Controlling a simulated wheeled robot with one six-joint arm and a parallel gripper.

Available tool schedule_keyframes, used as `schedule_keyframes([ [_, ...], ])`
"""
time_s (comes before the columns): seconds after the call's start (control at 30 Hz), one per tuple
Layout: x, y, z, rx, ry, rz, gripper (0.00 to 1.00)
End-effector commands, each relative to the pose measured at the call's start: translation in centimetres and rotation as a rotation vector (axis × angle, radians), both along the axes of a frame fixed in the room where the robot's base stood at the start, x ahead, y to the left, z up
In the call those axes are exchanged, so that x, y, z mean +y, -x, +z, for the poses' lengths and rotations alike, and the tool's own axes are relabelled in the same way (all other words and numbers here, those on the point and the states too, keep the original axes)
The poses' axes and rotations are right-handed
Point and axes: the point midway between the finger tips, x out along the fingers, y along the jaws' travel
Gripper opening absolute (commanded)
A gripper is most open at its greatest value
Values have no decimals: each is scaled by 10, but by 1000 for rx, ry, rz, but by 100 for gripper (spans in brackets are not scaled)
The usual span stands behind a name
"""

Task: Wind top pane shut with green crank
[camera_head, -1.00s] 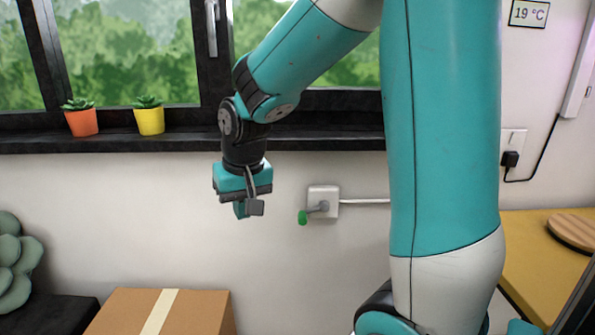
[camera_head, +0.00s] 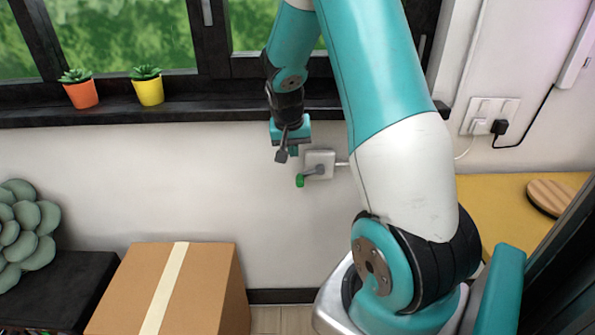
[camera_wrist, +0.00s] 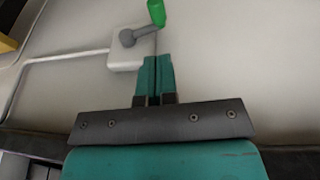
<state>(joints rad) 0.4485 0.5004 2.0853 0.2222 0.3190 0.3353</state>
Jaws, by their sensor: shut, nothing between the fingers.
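The green crank knob (camera_head: 300,181) sits at the end of a short grey arm on a white wall box (camera_head: 319,163) below the window sill. It also shows at the top of the wrist view as a green knob (camera_wrist: 157,13), with the grey arm running to the white box (camera_wrist: 127,50). My gripper (camera_head: 293,152) hangs just above and left of the box, pointing down. In the wrist view my gripper's fingers (camera_wrist: 155,62) are together and empty, apart from the knob. The top pane is not identifiable in these views.
A dark window sill (camera_head: 190,112) carries an orange pot (camera_head: 82,94) and a yellow pot (camera_head: 149,91). A cardboard box (camera_head: 205,285) stands on the floor below. A yellow worktop (camera_head: 500,215) is at the right. The wall left of the crank is clear.

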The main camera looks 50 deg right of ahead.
Motion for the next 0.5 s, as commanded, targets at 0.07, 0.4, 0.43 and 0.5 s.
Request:
schedule_keyframes([
  [0.07, -5, -1, -18, 5, -3, -1, 0],
  [0.4, -23, -9, -78, 2, -1, 0, 0],
  [0.43, -24, -9, -81, 1, -1, 0, 0],
  [0.5, -26, -10, -88, 2, -1, 0, 0],
])
